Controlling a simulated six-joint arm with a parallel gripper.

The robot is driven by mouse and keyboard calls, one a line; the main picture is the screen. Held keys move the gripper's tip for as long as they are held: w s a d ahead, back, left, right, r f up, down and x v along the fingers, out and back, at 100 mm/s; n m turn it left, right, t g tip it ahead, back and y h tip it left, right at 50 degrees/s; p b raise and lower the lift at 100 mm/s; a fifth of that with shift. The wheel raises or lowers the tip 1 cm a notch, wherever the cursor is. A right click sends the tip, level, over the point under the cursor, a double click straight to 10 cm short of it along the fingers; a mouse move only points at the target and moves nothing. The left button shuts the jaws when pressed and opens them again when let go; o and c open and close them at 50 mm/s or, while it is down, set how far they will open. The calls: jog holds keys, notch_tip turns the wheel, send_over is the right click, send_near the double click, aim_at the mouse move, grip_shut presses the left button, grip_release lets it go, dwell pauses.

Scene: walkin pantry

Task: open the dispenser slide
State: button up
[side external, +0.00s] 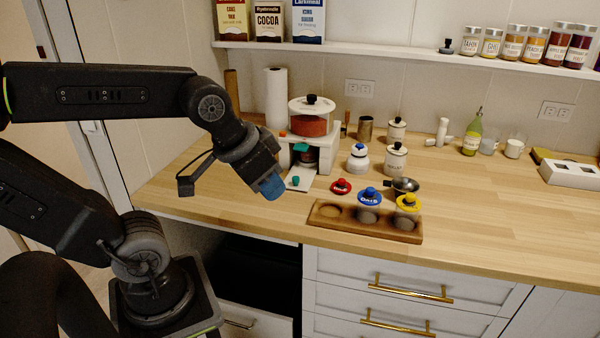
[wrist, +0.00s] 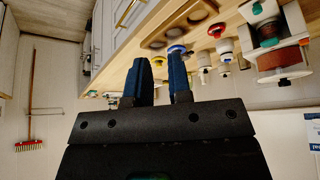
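The dispenser (side external: 326,150) is a white stand holding a clear canister of reddish-brown contents under a black-knobbed lid. It stands at the back left of the counter. A white plate with a teal knob (side external: 296,181) sticks out low at its front; I cannot tell whether this is the slide. A small orange knob (side external: 283,133) shows on its upper left. The dispenser also shows in the wrist view (wrist: 284,56) at the upper right. My gripper (side external: 272,187), with blue fingers, hangs in front of the dispenser, apart from it. In the wrist view, its fingers (wrist: 160,60) are parted with nothing between them.
A wooden tray (side external: 326,212) with round wells lies at the counter's front edge. A white jar (side external: 357,160) and a paper roll (side external: 276,98) flank the dispenser.

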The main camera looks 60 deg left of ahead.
aim_at(296, 177)
jog(key=o, duration=0.4)
jog(key=w+a+n, duration=0.1)
jog(key=w+a, duration=0.1)
jog(key=a, duration=0.1)
jog(key=w+a+n+y, duration=0.1)
jog(key=w+a, duration=0.2)
jog(key=w+a+f+n, duration=0.1)
jog(key=w+a, duration=0.2)
jog(key=shift+w+g, duration=0.25)
jog(key=shift+g, duration=0.15)
jog(key=shift+o, duration=0.5)
jog(key=w+a+f+n, duration=0.1)
jog(key=w+a+f, duration=0.1)
jog(key=a, duration=0.4)
jog(key=w+a+f+n+y, duration=0.1)
jog(key=w+a+f, duration=0.1)
jog(key=a, duration=0.4)
jog(key=shift+w+n+g, duration=0.3)
jog(key=shift+n+g, duration=0.1)
jog(key=x, duration=1.4)
jog(key=shift+s+a, duration=0.1)
jog(key=shift+s, duration=0.05)
grip_shut()
